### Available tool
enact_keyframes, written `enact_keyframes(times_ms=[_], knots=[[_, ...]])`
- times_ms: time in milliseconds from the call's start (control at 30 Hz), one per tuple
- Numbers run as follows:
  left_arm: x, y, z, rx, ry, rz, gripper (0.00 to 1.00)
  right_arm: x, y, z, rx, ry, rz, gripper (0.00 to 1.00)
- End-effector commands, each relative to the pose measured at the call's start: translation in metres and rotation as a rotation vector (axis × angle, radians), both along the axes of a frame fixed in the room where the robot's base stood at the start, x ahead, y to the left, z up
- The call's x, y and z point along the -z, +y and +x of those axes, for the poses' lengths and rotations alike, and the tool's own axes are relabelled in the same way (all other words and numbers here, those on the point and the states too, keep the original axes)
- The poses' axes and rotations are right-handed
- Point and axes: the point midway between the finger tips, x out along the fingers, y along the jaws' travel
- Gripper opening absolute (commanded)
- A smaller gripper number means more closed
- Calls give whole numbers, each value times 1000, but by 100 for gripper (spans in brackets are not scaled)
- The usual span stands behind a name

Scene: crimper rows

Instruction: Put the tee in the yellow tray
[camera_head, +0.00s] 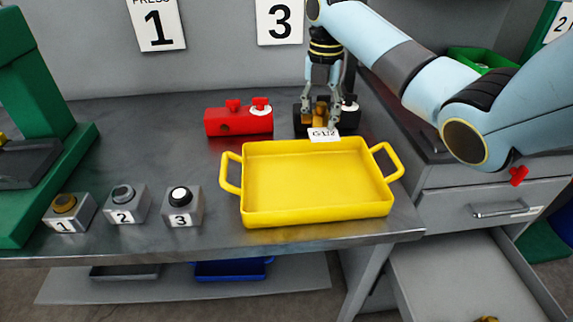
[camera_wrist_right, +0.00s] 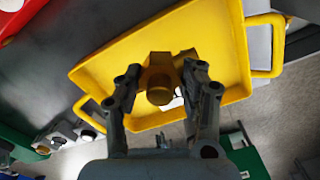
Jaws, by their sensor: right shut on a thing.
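The brass tee (camera_wrist_right: 160,80) is between the fingers of my right gripper (camera_wrist_right: 163,92) in the wrist view, with the tray behind it. In the head view the right gripper (camera_head: 321,110) points down behind the tray's far rim, shut on the tee (camera_head: 320,114), which shows only in part. The yellow tray (camera_head: 315,216) lies on the bench in front, empty, with a handle at each side and a "G1/2" label (camera_head: 324,135) on its far rim. My left gripper is not in view.
A black block (camera_head: 301,121) stands right by the right gripper; I cannot tell whether the tee clears it. A red block (camera_head: 238,123) is left of it. Three numbered button boxes (camera_head: 123,204) and a green machine (camera_head: 35,90) stand further left. An open drawer (camera_head: 460,275) is at lower right.

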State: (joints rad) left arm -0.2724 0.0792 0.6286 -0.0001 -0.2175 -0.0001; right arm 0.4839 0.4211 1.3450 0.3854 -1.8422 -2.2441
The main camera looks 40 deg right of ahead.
Motion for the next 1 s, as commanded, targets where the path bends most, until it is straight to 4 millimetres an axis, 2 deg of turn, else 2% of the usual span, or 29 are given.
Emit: enact_keyframes(times_ms=[300, 400, 500, 633, 733, 900, 1000], knots=[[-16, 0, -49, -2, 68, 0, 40, 41, 74, 6, -2, 3, 6, 2], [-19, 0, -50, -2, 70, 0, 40, 53, 94, 8, -3, 3, 5, 2], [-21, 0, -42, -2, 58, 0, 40, 62, 106, 9, -1, 2, 3, 2], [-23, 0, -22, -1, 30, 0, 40, 69, 112, 10, 0, 2, 1, 2], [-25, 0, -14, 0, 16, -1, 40, 83, 112, 9, 0, 5, 0, 2], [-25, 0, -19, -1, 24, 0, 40, 105, 112, 9, 0, 2, 1, 2], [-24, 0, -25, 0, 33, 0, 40, 107, 112, 9, 0, 1, 1, 2]])
